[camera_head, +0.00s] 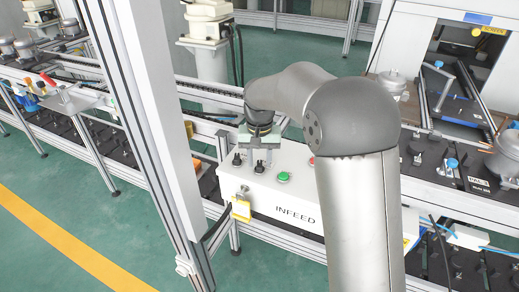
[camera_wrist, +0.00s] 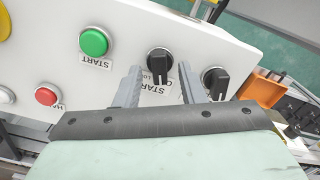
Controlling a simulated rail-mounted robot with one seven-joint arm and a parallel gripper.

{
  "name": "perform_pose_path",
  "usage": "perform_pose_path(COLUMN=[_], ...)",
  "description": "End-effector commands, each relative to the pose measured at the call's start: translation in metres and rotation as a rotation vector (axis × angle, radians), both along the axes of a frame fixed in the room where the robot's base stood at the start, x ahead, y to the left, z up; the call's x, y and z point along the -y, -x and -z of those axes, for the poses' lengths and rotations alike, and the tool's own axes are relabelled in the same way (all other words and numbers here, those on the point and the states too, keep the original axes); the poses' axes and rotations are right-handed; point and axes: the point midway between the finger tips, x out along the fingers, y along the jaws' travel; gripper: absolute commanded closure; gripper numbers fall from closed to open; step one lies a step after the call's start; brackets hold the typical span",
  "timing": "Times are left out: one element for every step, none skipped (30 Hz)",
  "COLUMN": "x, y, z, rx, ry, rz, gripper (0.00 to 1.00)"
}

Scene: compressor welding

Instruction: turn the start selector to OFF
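My gripper (camera_wrist: 159,82) is open, with one grey finger to each side of the knob and gaps showing between. I cannot tell how deep the fingertips reach around it. In the head view my gripper (camera_head: 260,152) points down over the box (camera_head: 285,200), and its fingers partly hide the selector.
A second black selector (camera_wrist: 215,82) sits close beside my right finger in the wrist view. A green START button (camera_wrist: 95,43) and a red button (camera_wrist: 47,95) are on the other side. A yellow tag (camera_head: 241,210) hangs at the box front. A frame post (camera_head: 150,120) stands left.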

Motion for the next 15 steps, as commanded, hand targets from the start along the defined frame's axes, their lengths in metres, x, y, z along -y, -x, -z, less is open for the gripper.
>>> perform_pose_path(x=[0.000,0.000,0.000,0.000,0.000,0.000,0.000,0.000,0.000,0.000,0.000,0.000,0.000,0.000,0.000], y=[-0.001,-0.001,-0.001,-0.001,-0.001,-0.001,-0.001,-0.001,-0.001,-0.001,-0.001,-0.001,-0.001,-0.001,-0.001], z=[-0.003,-0.006,-0.011,-0.015,-0.020,-0.029,-0.035,-0.042,-0.052,-0.060,-0.068,-0.078,-0.085,-0.093,-0.102], rx=[0.002,0.003,0.003,0.003,0.005,0.006,0.006,0.006,0.006,0.007,0.006,0.006,0.007,0.006,0.005], ry=[-0.001,-0.001,-0.001,-0.001,-0.002,-0.002,-0.002,-0.002,-0.002,-0.002,-0.002,-0.002,-0.002,-0.002,-0.002], rz=[0.000,0.000,0.000,0.000,0.000,0.000,0.000,0.000,0.000,0.000,0.000,0.000,0.000,0.000,0.000], gripper=[0.64,0.64,0.64,0.64,0.64,0.64,0.64,0.64,0.64,0.64,0.64,0.64,0.64,0.64,0.64])
